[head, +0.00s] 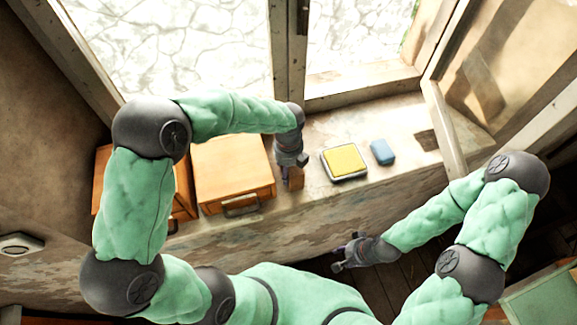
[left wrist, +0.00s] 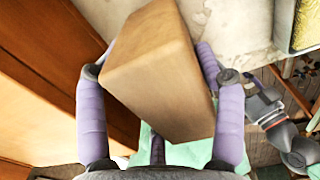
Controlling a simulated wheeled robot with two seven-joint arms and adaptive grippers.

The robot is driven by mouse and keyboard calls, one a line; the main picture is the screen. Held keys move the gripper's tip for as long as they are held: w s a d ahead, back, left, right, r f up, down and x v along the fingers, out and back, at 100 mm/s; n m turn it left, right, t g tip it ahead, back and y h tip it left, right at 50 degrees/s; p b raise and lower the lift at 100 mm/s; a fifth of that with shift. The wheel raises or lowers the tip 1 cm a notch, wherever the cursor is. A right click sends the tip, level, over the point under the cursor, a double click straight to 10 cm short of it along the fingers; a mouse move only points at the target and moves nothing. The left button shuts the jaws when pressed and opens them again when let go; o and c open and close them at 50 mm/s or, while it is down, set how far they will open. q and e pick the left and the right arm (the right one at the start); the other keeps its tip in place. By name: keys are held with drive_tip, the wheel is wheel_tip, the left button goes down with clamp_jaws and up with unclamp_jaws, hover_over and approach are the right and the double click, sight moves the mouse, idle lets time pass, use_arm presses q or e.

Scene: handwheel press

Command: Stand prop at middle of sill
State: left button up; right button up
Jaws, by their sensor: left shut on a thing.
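A plain wooden block, the prop (left wrist: 160,70), is between the two purple fingers of my left gripper (left wrist: 150,78), which is shut on it. In the head view the left gripper (head: 291,166) points down over the sill (head: 310,200), and a small part of the prop (head: 296,180) shows below it. The prop is just right of the wooden drawer box. I cannot tell whether its lower end touches the sill. My right gripper (head: 347,256) is empty in front of and below the sill, its fingers apart.
Wooden drawer boxes (head: 232,170) stand on the sill at the left, close to the left gripper. A yellow sponge in a tray (head: 344,161) and a blue block (head: 382,152) lie to the right. An open window sash (head: 440,125) stands over the sill's right part.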

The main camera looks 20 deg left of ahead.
use_arm(q)
drive_tip(key=o, duration=1.4)
drive_tip(key=shift+f, duration=0.1)
wheel_tip(320, 180, up, 12)
drive_tip(key=shift+r+b, duration=0.15)
drive_tip(key=shift+b, duration=0.45)
